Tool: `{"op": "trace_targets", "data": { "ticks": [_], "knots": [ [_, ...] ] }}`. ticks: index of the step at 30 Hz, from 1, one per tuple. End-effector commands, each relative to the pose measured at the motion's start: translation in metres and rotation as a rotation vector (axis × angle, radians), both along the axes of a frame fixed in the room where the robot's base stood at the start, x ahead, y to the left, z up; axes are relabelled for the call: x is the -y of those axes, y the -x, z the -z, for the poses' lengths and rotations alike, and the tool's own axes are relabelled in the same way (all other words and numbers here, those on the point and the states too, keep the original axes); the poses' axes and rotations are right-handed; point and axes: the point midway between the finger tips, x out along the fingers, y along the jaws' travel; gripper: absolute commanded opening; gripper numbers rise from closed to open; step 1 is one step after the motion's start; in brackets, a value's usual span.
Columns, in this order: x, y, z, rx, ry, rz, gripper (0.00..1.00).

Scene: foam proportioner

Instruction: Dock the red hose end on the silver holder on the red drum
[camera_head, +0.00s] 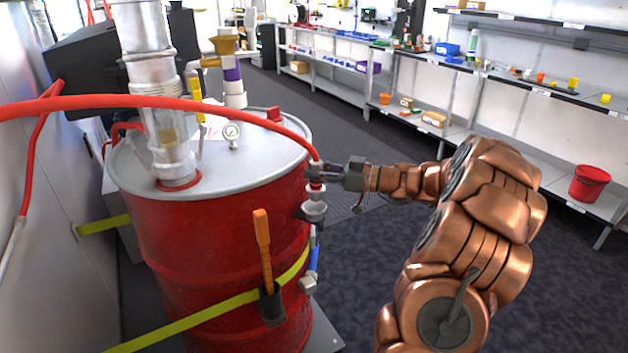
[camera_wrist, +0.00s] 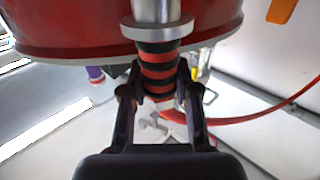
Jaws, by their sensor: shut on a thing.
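The red hose end (camera_wrist: 160,66), banded red and black, is between the fingers of my gripper (camera_wrist: 160,98) in the wrist view. In the head view my gripper (camera_head: 322,172) is shut on the hose end (camera_head: 316,187) at the right side of the red drum (camera_head: 220,240). The silver holder (camera_head: 314,211) is on the drum's side, directly below the hose end. In the wrist view the hose end lines up with a silver flange and post (camera_wrist: 157,28). I cannot tell whether it is seated or just close. The red hose (camera_head: 180,102) arcs over the drum top.
An orange-handled tool (camera_head: 263,245) and yellow strap (camera_head: 200,318) are on the drum's front. Shelves (camera_head: 500,150) with a red bucket (camera_head: 590,183) stand right. Dark floor between is clear.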

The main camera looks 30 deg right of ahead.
Motion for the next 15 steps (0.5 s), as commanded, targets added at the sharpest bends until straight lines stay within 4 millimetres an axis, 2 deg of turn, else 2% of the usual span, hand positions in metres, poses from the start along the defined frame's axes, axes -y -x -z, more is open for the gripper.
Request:
{"op": "trace_targets", "data": {
  "ticks": [3, 9, 15],
  "knots": [
    [-0.001, -0.011, 0.000, 0.000, 0.000, -0.002, 0.00],
    [0.000, -0.008, 0.028, -0.001, -0.004, 0.000, 0.00],
    [-0.001, -0.009, 0.035, 0.003, 0.000, -0.001, 0.00]
  ]
}}
